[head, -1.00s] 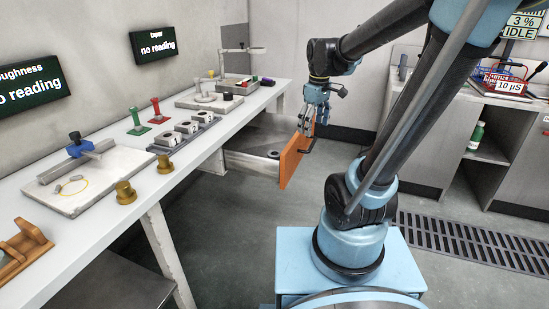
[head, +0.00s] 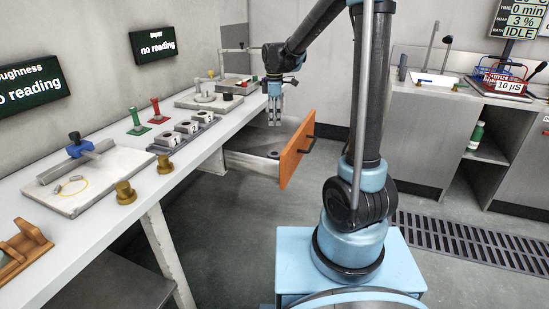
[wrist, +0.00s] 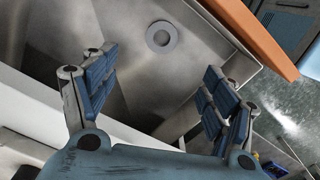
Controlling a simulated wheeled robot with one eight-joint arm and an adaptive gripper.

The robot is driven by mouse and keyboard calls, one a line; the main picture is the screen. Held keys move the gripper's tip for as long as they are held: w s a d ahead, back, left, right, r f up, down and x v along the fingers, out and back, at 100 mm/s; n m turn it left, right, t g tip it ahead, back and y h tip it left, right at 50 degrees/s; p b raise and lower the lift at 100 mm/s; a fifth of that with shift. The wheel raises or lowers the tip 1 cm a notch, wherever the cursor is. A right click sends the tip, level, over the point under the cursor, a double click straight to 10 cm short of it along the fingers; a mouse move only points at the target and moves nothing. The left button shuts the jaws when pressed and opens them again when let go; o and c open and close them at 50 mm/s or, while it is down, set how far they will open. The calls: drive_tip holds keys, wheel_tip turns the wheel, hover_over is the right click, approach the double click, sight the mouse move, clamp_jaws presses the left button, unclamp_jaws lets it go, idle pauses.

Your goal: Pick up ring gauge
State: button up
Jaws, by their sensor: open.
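The ring gauge (wrist: 161,36) is a small grey ring with a dark centre. It lies flat on the floor of an open metal drawer (wrist: 195,70), seen beyond my fingertips in the wrist view. In the head view the ring gauge (head: 273,154) shows as a small dark shape inside the drawer (head: 238,161). My gripper (head: 274,118) points down above the drawer. In the wrist view my gripper (wrist: 160,75) is open with nothing between its fingers, and the ring sits apart from them.
The drawer's orange front (head: 297,152) stands on its right side with a dark handle. The long white bench (head: 95,205) runs along the left, with gauges, blocks and stands on it. A floor grate (head: 460,238) lies at the right.

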sight(274, 151)
wheel_tip(274, 151, down, 16)
drive_tip(key=shift+s+f, duration=0.15)
drive_tip(key=shift+f, duration=0.1)
idle(0.6)
drive_tip(key=c, duration=1.2)
